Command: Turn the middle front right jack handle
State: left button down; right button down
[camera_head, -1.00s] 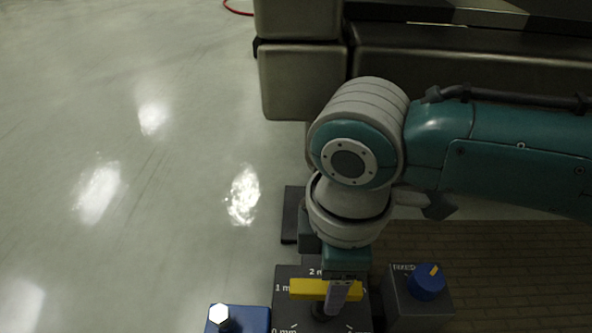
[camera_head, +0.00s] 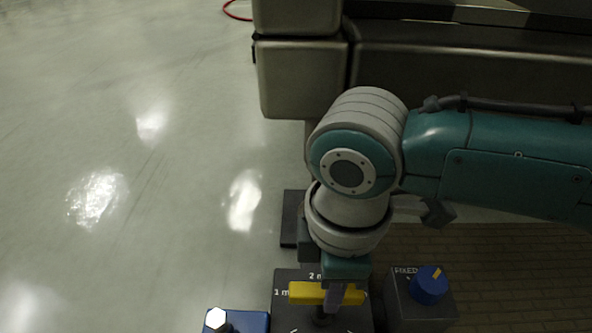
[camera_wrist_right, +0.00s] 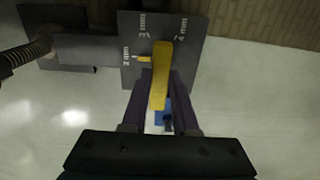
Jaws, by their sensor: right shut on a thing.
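The yellow jack handle (camera_head: 309,292) lies across a dark dial box (camera_head: 282,313) with millimetre marks, at the bottom of the head view. In that view the handle runs nearly level, left to right. My right gripper (camera_head: 336,294) comes down from above and is shut on the handle. In the right wrist view the yellow handle (camera_wrist_right: 160,80) stands between the two dark fingers of my right gripper (camera_wrist_right: 160,100), in front of the dark box face (camera_wrist_right: 190,30). The fingers hide part of the handle. My left gripper is not in view.
A dark box marked FIXED with a blue knob (camera_head: 429,285) stands just right of the dial box. A blue block (camera_head: 240,322) with a light hexagonal bolt head (camera_head: 216,318) stands to its left. A large metal structure (camera_head: 440,70) fills the back right. The floor at left is clear.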

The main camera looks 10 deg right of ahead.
dwell(0.3)
jog(key=shift+r+m+p, duration=0.15)
jog(key=shift+m+p, duration=0.45)
jog(key=shift+p, duration=0.45)
jog(key=m+p, duration=0.3)
jog(key=shift+s+a+p, duration=0.1)
jog(key=shift+s+p, duration=0.05)
jog(key=shift+p, duration=0.15)
jog(key=m+p, duration=0.2)
jog(key=m, duration=0.1)
jog(key=shift+m, duration=0.4)
jog(key=shift+a+f+m+p, duration=0.15)
jog(key=shift+m+p, duration=0.55)
jog(key=shift+m, duration=1.1)
jog(key=c, duration=0.7)
grip_release()
